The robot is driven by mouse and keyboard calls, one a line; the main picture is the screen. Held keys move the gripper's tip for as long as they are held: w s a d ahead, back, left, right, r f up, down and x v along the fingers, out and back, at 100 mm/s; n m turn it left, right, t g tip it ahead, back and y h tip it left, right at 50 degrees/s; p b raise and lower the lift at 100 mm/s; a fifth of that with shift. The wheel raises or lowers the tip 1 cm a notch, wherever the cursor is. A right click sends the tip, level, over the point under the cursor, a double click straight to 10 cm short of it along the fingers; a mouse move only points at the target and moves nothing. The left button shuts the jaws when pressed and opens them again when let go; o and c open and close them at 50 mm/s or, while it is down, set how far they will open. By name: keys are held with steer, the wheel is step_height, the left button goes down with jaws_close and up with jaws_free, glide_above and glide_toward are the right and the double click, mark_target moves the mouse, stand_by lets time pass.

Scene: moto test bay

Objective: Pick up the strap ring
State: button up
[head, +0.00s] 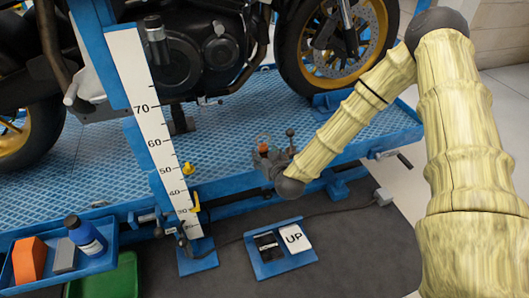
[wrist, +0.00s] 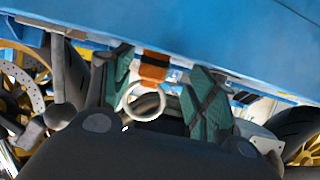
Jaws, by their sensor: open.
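The strap ring (wrist: 145,102) is a pale metal ring on a short orange strap (wrist: 154,68) at the edge of the blue lift deck. In the wrist view it lies between the two green-padded fingers of my gripper (wrist: 163,92), nearer the left one. The fingers are apart; I cannot tell whether either touches the ring. In the head view the orange strap (head: 263,148) shows small at the deck's front edge, with my gripper (head: 272,156) right at it. The ring is hard to make out there.
The motorcycle (head: 200,50) stands on the blue lift deck (head: 110,160). A white scale post (head: 150,120) rises left of my arm. A blue tray (head: 115,258) with a bottle (head: 85,235) is at lower left. A blue panel marked UP (head: 272,268) is below my gripper.

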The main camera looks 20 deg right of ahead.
mark_target(265, 152)
steer(key=b+x, duration=0.1)
steer(key=x, duration=0.2)
steer(key=b+x, duration=0.1)
steer(key=shift+w+d+f+b, duration=0.2)
steer(key=shift+d+b, duration=0.15)
steer(key=shift+w, duration=0.3)
steer(key=c, duration=1.2)
